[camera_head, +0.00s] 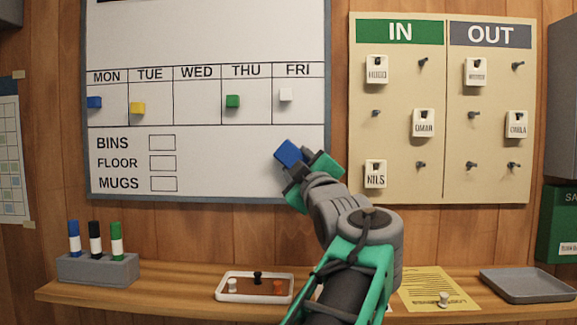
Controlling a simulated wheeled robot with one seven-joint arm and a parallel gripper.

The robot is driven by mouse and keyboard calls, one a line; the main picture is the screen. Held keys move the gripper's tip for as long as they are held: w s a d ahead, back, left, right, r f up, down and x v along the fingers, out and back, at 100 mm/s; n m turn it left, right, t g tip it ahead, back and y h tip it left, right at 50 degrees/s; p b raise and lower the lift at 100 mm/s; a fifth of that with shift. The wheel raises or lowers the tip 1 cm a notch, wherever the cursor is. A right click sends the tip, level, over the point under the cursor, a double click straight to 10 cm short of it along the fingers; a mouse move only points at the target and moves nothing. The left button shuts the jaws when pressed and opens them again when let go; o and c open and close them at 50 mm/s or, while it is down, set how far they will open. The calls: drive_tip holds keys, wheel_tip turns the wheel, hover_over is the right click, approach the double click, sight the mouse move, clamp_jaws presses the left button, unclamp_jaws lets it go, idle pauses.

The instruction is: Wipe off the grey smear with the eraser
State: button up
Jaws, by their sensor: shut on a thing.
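My gripper (305,164) is in front of the lower right part of the whiteboard (232,168). It is shut on a blue block, which looks like the eraser (288,152). The eraser is tilted and its far side is hidden, so I cannot tell whether it touches the board. I see no grey smear on the visible part of the board. The patch behind the eraser, gripper and arm is hidden.
Coloured magnets, such as the green one (232,101), sit in the weekday row. The IN/OUT board (394,115) hangs to the right. The shelf (190,285) below holds a marker holder (97,268), a small white-rimmed tray (253,298), yellow paper (425,280) and a grey tray (527,286).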

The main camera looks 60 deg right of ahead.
sight(233, 159)
drive_tip(key=shift+f+b, duration=0.2)
drive_tip(key=shift+b, duration=0.25)
drive_tip(key=shift+w+a+r+b, duration=0.1)
drive_tip(key=shift+w+a+b, duration=0.15)
drive_tip(key=shift+w, duration=0.3)
drive_tip(key=shift+w+a+f+b, duration=0.1)
drive_tip(key=shift+w+a+b, duration=0.1)
drive_tip(key=shift+w, duration=0.4)
drive_tip(key=shift+w+a+r+b, duration=0.1)
drive_tip(key=shift+w+a+b, duration=0.15)
drive_tip(key=shift+w, duration=0.3)
drive_tip(key=shift+w+a+b, duration=0.25)
drive_tip(key=shift+w+b, duration=0.05)
drive_tip(key=shift+w, duration=0.25)
drive_tip(key=shift+w+a+b, duration=0.2)
drive_tip(key=shift+w+b, duration=0.1)
drive_tip(key=shift+w, duration=0.25)
drive_tip(key=shift+w+a+b, duration=0.35)
drive_tip(key=shift+w+a, duration=0.2)
drive_tip(key=shift+w, duration=0.7)
drive_tip(key=shift+w+a+b, duration=0.3)
drive_tip(key=shift+w+a, duration=0.2)
drive_tip(key=shift+w, duration=0.75)
drive_tip(key=shift+w+a+b, duration=0.35)
drive_tip(key=shift+w+a, duration=0.2)
drive_tip(key=shift+w, duration=0.7)
